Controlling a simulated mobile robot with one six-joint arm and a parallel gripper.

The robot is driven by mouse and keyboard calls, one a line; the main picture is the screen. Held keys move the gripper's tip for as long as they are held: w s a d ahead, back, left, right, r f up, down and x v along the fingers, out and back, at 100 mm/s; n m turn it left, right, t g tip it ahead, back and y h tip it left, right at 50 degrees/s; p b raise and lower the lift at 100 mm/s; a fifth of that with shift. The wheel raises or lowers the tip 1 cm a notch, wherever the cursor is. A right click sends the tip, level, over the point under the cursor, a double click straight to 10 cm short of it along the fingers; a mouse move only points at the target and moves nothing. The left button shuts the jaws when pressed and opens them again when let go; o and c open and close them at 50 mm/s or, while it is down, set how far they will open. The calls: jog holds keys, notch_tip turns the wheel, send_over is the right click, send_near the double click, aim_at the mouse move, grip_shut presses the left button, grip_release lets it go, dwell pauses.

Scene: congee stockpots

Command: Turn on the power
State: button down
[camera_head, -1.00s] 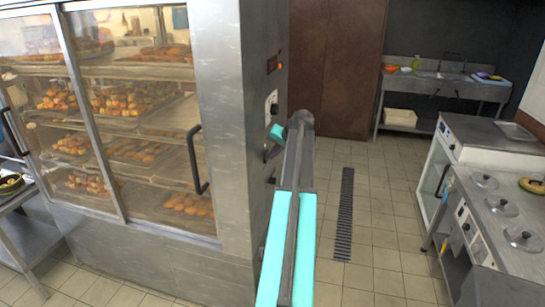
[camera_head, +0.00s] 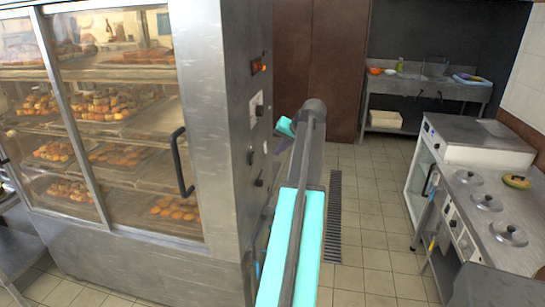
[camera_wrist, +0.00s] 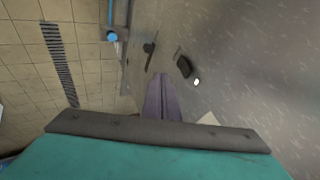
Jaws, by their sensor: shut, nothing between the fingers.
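The steel cabinet's side panel (camera_head: 232,130) carries a small red-orange lit display (camera_head: 258,66), a pale plate with a dark dial (camera_head: 256,108) and several dark knobs or switches, one low on the panel (camera_head: 259,183). I cannot tell which is the power control. In the wrist view, the panel (camera_wrist: 250,70) fills the right side, with two dark controls (camera_wrist: 184,66) and a small white spot (camera_wrist: 196,82). My gripper (camera_wrist: 161,78) is shut and empty, pointing along the panel below these controls. In the head view my arm largely hides the gripper.
The glass-fronted cabinet (camera_head: 120,120) holds trays of baked goods and has a dark door handle (camera_head: 180,162). A floor drain grate (camera_head: 334,215) runs along the open tiled aisle. A counter with several lidded pots (camera_head: 487,202) stands right; a sink table (camera_head: 430,88) is behind.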

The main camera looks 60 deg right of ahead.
jog(key=shift+v, duration=1.25)
jog(key=shift+f, duration=0.1)
jog(key=shift+s, duration=0.15)
